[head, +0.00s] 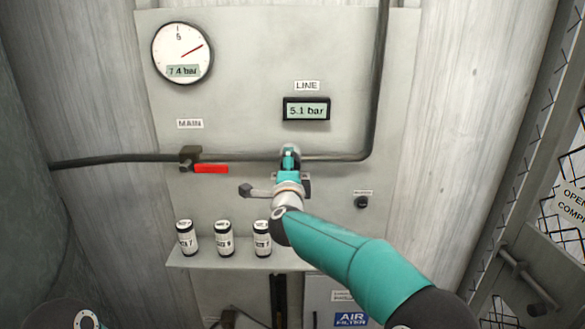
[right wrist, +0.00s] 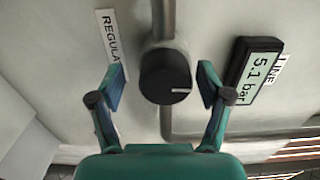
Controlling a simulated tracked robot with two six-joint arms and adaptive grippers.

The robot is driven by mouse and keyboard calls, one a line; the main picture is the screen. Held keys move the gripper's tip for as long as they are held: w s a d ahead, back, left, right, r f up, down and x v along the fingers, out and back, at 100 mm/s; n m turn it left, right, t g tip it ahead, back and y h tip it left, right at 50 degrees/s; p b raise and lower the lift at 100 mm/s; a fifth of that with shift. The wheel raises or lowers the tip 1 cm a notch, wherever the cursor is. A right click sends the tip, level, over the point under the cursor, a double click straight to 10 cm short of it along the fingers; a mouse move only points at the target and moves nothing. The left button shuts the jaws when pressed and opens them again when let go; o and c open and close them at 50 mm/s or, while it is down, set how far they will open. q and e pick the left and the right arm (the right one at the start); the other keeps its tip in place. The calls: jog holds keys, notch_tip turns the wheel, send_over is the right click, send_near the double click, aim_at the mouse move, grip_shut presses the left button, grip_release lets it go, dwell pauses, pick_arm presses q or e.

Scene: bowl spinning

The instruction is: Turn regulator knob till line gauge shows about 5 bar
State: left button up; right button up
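The line gauge (head: 306,110) is a small dark-framed display that reads 5.1 bar; it also shows at the right of the right wrist view (right wrist: 254,78). The regulator knob (right wrist: 166,76) is round and black with a pale mark pointing right in that view. In the head view the knob is hidden behind my right gripper (head: 290,160). In the right wrist view my right gripper (right wrist: 162,80) is open, with a finger on each side of the knob and a visible gap to it on both sides. My left gripper is not in view.
A round dial (head: 182,53) reads 7.4 bar at the panel's upper left. A red valve handle (head: 211,169) lies along the pipe (head: 110,160). Several small canisters (head: 223,238) stand on a shelf below. A small black knob (head: 361,202) sits to the right.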

jog(key=shift+d+r, duration=0.15)
jog(key=s, duration=1.2)
